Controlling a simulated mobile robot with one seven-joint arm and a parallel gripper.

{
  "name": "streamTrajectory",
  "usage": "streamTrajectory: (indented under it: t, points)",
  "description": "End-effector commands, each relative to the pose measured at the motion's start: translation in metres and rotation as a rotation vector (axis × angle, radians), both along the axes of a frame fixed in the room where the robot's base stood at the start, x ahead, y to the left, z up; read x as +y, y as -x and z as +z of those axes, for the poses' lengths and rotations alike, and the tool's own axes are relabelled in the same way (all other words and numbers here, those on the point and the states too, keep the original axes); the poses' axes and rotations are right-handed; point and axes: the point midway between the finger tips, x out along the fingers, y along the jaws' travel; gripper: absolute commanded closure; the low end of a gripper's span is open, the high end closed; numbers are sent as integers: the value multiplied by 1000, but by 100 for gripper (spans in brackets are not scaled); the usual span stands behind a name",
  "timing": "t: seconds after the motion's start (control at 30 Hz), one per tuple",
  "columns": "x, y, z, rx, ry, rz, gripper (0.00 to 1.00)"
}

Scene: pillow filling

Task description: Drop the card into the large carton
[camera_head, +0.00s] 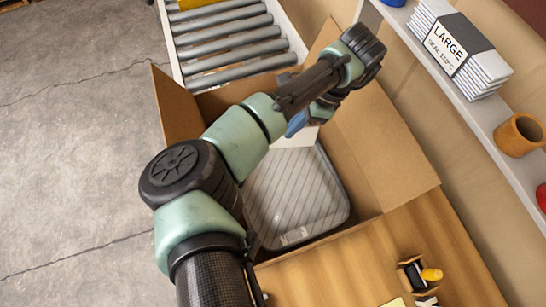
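The large carton (385,150) stands open in the middle, with its flaps spread. A grey striped pillow pack (297,198) lies inside it. A white card (298,138) shows over the far part of the carton, just below my gripper (300,122). The card's upper part is hidden by my gripper and arm. My gripper is above the carton, with a blue part showing. Its fingertips are mostly hidden behind the arm, so I cannot tell whether they are closed on the card or apart from it.
A roller conveyor (228,40) adjoins the carton's far side. A shelf at right holds a stack labelled LARGE (465,55) and a brown cup (518,135). Bare floor lies left.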

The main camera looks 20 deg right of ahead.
Motion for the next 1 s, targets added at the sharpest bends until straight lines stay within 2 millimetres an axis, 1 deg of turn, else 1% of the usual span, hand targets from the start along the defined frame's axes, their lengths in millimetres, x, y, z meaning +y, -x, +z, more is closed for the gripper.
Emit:
streamTrajectory:
  t: [0.03, 0.23, 0.37, 0.63, 0.83, 1.0]
  points:
    - [0, -1, -12, -2, -1, 1, 100]
    - [1, 0, -35, -1, -2, 2, 100]
    - [1, 0, -40, -2, -1, 2, 100]
    - [1, 0, -39, -2, -2, 3, 100]
    - [1, 0, -40, 0, -1, 3, 64]
    - [1, 0, -40, 0, -1, 3, 63]
